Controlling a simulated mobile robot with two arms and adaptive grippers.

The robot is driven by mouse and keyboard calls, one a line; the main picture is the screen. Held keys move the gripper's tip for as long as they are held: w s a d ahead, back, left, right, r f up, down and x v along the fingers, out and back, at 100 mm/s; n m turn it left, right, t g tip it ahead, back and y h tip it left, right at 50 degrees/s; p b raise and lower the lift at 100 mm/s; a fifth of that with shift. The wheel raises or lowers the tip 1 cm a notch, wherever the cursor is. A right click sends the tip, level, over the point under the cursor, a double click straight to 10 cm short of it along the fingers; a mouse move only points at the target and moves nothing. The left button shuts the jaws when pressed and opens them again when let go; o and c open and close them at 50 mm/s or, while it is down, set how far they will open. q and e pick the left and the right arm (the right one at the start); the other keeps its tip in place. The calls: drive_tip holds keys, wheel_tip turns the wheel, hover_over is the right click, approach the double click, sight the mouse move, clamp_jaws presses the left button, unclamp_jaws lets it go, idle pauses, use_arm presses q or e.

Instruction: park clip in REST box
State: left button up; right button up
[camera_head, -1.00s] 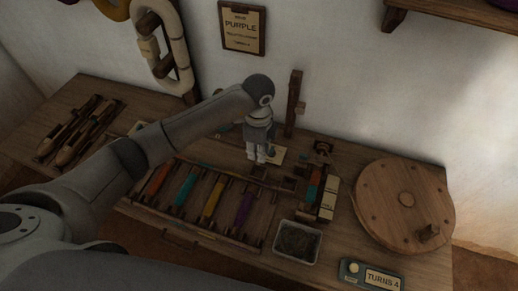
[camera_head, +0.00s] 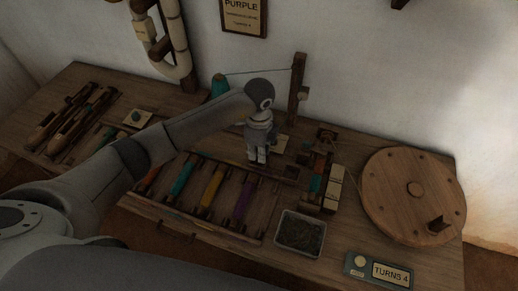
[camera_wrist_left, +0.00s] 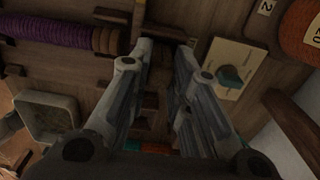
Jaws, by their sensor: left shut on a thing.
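My left gripper (camera_head: 258,158) points down over the middle of the bench, just behind the row of coloured bobbins. In the left wrist view its two fingers (camera_wrist_left: 164,48) stand close together around a small dark thing, taken to be the clip, which is mostly hidden by the fingers. No REST lettering is readable in either view. Small wooden compartments (camera_head: 292,172) lie just right of the gripper, and I cannot tell whether one is the REST box. My right gripper is not in view.
The bobbin rack includes a purple bobbin (camera_head: 244,200). A grey tray (camera_head: 300,234) stands in front, and a round wooden wheel (camera_head: 398,183) and TURNS 4 counter (camera_head: 378,271) are at right. An upright post (camera_head: 298,88) stands behind. A cream plate with a teal knob (camera_wrist_left: 232,74) lies beside the fingers.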

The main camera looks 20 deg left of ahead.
use_arm(q)
drive_tip(key=o, duration=0.9)
drive_tip(key=shift+o, duration=0.6)
drive_tip(key=shift+o, duration=1.1)
drive_tip(key=shift+r, duration=0.1)
drive_tip(key=shift+r, duration=0.2)
wheel_tip(320, 180, up, 8)
drive_tip(key=p, duration=0.7)
drive_tip(key=shift+f, duration=0.2)
